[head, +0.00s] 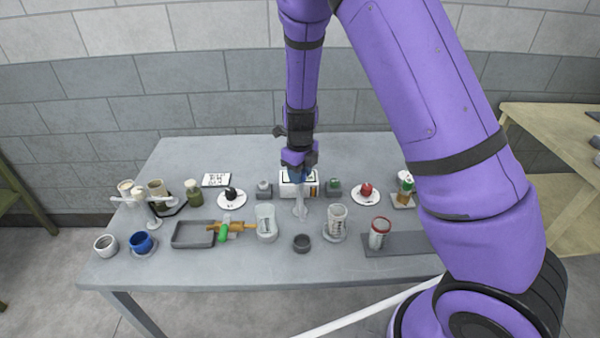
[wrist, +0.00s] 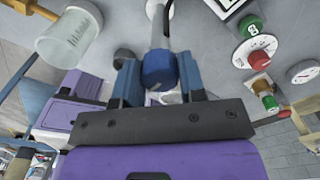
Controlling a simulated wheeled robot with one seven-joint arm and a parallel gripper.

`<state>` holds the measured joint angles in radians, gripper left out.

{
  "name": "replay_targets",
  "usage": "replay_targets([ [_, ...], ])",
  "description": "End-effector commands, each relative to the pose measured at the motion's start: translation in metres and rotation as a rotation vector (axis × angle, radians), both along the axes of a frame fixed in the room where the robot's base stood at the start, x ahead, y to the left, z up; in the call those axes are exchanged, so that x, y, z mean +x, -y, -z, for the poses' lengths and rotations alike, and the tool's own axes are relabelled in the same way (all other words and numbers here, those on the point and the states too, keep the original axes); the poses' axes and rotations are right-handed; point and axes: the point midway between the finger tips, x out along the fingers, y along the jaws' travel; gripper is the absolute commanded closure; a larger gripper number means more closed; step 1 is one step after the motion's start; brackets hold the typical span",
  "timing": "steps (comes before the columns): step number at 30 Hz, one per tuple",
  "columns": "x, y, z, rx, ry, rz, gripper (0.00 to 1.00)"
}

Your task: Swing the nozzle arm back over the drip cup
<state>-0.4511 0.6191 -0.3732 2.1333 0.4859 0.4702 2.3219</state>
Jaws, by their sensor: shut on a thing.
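My gripper (head: 298,172) is near the middle of the table. It is shut on the blue grip (wrist: 158,70) of a pale grey rod, which I take for the nozzle arm (head: 300,208). In the wrist view the blue grip sits between the two blue fingers, and the grey rod (wrist: 158,25) runs up from it. A small dark cup (head: 302,243), which looks like the drip cup, stands toward the front edge, nearer the camera than the visible rod. Its inside is too small to make out.
A clear beaker (head: 265,222) and a marked jar (head: 336,222) flank the dark cup. A grey tray (head: 192,234) lies left. The table's back strip is clear.

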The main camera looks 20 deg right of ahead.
Motion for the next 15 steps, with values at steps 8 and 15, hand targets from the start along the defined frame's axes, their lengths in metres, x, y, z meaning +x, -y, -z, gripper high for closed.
replay_targets([
  [8, 0.0006, 0.0000, -0.0005, 0.000, 0.002, -0.001, 0.37],
  [15, 0.0003, -0.0001, -0.0004, 0.000, 0.001, -0.001, 0.37],
])
